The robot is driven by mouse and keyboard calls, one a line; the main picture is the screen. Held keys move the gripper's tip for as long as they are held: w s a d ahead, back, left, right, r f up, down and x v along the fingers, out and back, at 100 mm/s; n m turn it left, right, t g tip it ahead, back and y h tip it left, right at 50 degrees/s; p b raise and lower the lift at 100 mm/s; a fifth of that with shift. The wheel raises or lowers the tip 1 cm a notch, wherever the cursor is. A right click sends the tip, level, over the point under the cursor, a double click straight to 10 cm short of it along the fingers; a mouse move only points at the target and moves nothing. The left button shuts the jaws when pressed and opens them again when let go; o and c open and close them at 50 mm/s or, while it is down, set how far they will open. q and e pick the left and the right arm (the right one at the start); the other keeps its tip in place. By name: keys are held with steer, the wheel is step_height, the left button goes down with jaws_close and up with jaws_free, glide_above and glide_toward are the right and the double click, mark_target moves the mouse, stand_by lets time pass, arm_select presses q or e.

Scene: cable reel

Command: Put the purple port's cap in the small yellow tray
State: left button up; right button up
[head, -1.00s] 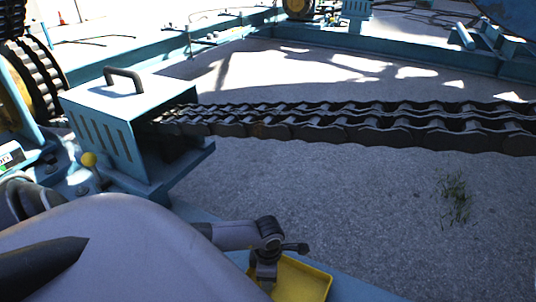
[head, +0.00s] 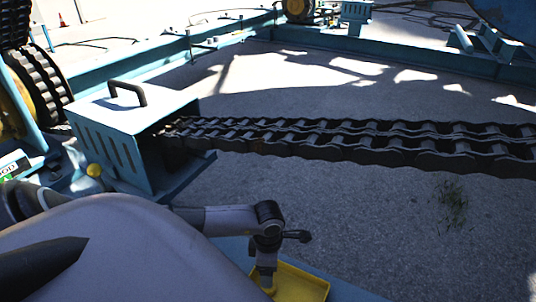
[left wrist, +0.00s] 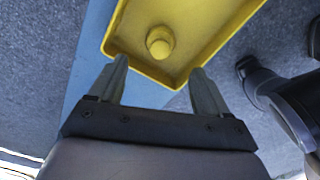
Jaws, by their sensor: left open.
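The small yellow tray (head: 303,281) lies at the bottom of the head view, partly hidden by my arm. It also shows in the left wrist view (left wrist: 212,28). A round yellow cap (left wrist: 159,42) is inside the tray, on its floor. My left gripper (left wrist: 160,88) is open and empty at the tray's near edge, its two fingers apart, with the cap beyond the fingertips. In the head view my left gripper (head: 265,284) is at the tray's left side, its fingers hardly visible. I cannot see the purple port. My right gripper is not in view.
A blue slotted housing with a black handle (head: 115,120) stands at the left. A heavy dark chain (head: 350,143) runs right from it. Grey ground lies open beyond the tray.

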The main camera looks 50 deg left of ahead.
arm_select(q)
steer(key=s+d+r+n+h, duration=0.1)
steer(key=d+r+h, duration=0.2)
steer(key=d, duration=0.4)
steer(key=s+d+r+n+t+h, duration=0.1)
steer(key=d+r+h, duration=0.25)
steer(key=d, duration=0.35)
steer(key=s+d+r+n+h, duration=0.1)
steer(key=d+r+h, duration=0.1)
steer(key=d+h, duration=0.35)
steer(key=w+d+r+n+t+h, duration=0.1)
steer(key=d+r+n+t+h, duration=0.1)
steer(key=d+r+n+t, duration=0.3)
steer(key=w+d+r+n+h, duration=0.1)
steer(key=d+r+n+h, duration=0.15)
steer(key=r, duration=0.45)
steer(key=w+a+r+n+t+y, duration=0.25)
steer(key=n+t, duration=0.25)
steer(key=n, duration=0.4)
steer(key=w+a+r+n+t+y, duration=0.1)
steer(key=a+r+n+t+y, duration=0.15)
steer(key=n+t, duration=0.5)
steer(key=s+f+n+g+y, duration=0.4)
steer(key=s+f+n+g, duration=0.1)
steer(key=n, duration=1.1)
step_height(320, 180, down, 2)
steer(key=shift+d+f+g+p, duration=0.1)
steer(key=shift+d+g+p, duration=0.2)
steer(key=shift+g, duration=0.55)
